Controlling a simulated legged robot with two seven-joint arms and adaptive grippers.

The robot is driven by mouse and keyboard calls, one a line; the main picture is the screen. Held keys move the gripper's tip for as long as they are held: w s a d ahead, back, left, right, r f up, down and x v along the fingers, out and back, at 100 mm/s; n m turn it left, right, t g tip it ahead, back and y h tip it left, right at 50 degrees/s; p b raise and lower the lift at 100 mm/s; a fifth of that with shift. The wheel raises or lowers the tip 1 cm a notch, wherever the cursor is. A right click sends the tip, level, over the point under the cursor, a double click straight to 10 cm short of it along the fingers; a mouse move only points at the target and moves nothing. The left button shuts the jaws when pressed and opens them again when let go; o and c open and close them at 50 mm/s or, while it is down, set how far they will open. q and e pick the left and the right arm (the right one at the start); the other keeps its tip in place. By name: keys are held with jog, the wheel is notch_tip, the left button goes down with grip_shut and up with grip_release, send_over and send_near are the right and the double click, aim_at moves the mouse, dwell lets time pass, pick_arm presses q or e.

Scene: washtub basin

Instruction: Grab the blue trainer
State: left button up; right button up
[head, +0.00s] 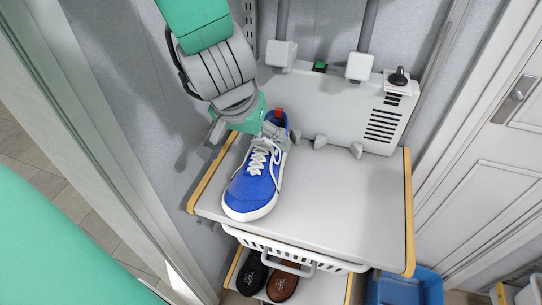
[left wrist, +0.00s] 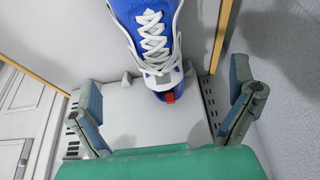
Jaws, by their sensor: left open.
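The blue trainer (head: 256,180) has white laces and a white sole. It rests on the left part of the white shelf top (head: 340,195), toe toward the front and heel toward the back panel. My left gripper (head: 243,128) is at the trainer's heel end and partly hides it. In the left wrist view the trainer (left wrist: 153,35) lies ahead, its red-tabbed heel nearest me. The fingers of my left gripper (left wrist: 168,110) are spread wide on either side of the heel, with nothing between them gripped. My right gripper is not in view.
A white back panel (head: 340,110) with vents and a knob stands behind the trainer. A blue tub (head: 405,288) stands at lower right. The shelf's right half is clear.

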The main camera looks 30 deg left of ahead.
aim_at(259, 157)
pick_arm(q)
jog(key=b+x, duration=0.1)
jog(key=x, duration=0.1)
jog(key=b+x, duration=0.1)
jog(key=x, duration=0.2)
jog(key=d+b+x, duration=0.1)
jog(key=b+x, duration=0.1)
jog(key=shift+f, duration=0.35)
jog(key=shift+w+a+f, duration=0.15)
jog(key=shift+a+f, duration=0.15)
jog(key=shift+a, duration=0.05)
jog(key=shift+a+f, duration=0.1)
jog(key=shift+f, duration=0.2)
jog(key=b+x, duration=0.2)
jog(key=x, duration=0.1)
jog(key=shift+d+f+b, duration=0.25)
jog(key=shift+f+b, duration=0.1)
jog(key=shift+f, duration=0.1)
jog(key=shift+w+f, duration=0.25)
jog(key=shift+d+r, duration=0.1)
jog(key=shift+s, duration=0.1)
jog(key=c, duration=1.4)
